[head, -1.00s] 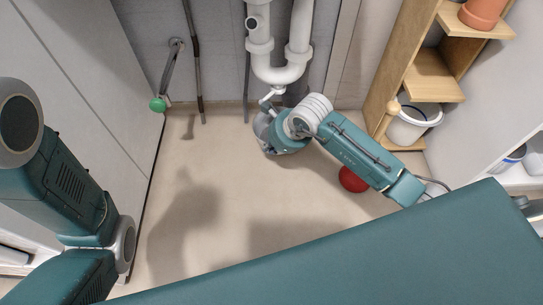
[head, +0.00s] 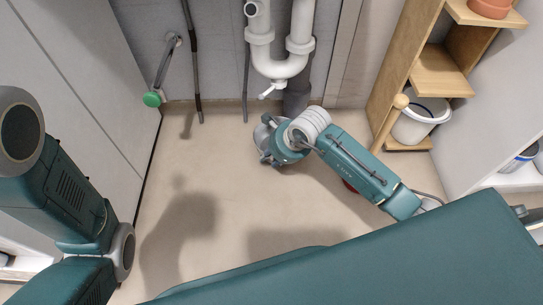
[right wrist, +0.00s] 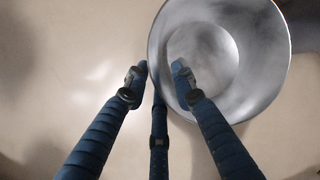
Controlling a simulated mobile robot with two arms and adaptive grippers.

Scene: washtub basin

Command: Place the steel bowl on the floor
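The steel bowl (right wrist: 262,62) shows large in the right wrist view, with its open side toward the camera. My right gripper (right wrist: 161,70) is at its left rim. One finger is outside the rim, another reaches over the inner wall, and a third lies by the near left edge. I cannot tell if the fingers press on the wall or if the bowl touches the floor (right wrist: 60,60). In the head view my right gripper (head: 268,141) is low below the pipes, with its fingers mostly hidden. My left arm shows at the left, but its gripper is out of view.
A wooden shelf (head: 440,72) and white bucket (head: 415,124) stand at right. A red object (head: 350,187) is mostly hidden by my right arm. Floor is clear at left and centre.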

